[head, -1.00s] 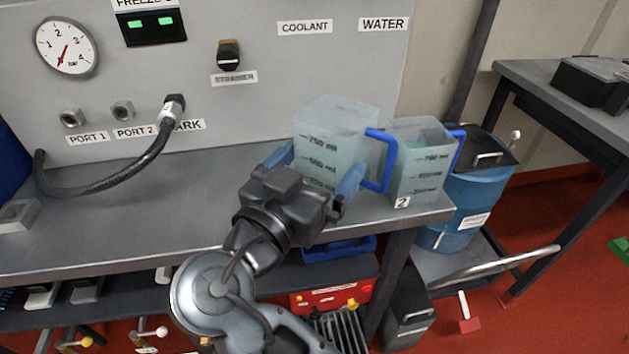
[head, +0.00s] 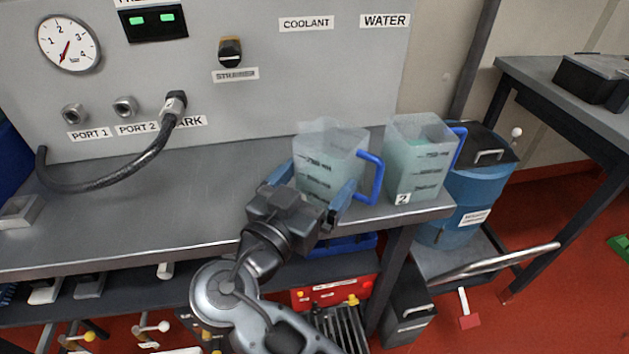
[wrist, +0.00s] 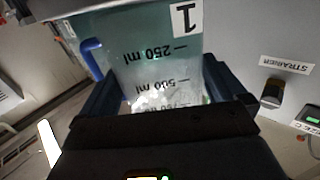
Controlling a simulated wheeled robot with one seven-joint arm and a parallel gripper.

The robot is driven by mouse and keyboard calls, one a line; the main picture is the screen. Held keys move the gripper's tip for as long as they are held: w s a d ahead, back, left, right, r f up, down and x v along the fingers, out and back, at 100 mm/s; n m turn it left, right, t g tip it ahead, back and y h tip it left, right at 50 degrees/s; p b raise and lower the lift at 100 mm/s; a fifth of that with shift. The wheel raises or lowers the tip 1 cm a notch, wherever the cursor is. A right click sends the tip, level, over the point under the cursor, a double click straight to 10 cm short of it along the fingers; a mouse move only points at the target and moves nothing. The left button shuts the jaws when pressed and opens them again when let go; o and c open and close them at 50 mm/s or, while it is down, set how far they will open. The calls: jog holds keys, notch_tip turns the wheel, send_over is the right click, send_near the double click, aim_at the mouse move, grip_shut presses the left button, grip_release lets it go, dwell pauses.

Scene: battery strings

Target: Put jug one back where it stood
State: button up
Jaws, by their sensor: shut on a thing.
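Jug one (head: 328,160) is a clear, pale jug with a blue handle on its right and volume marks. In the wrist view jug one (wrist: 150,62) shows its "1" label upside down. My gripper (head: 314,186) is shut on its body, one blue-grey finger on each side. The jug is roughly upright at the bench front, below the COOLANT sign; I cannot tell if its base touches the bench. Jug two (head: 416,165), labelled "2" with greenish liquid and a blue handle, stands just right of jug one's handle, with a narrow gap.
A blue drum (head: 475,195) stands right of the bench. The bench's front edge runs behind my arm.

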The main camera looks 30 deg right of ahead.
jog(key=shift+f, duration=0.15)
jog(key=o, duration=1)
jog(key=shift+c, duration=0.2)
jog(key=shift+r+p, duration=0.45)
jog(key=b+v, duration=0.3)
jog(key=v, duration=0.9)
jog(key=shift+f, duration=0.25)
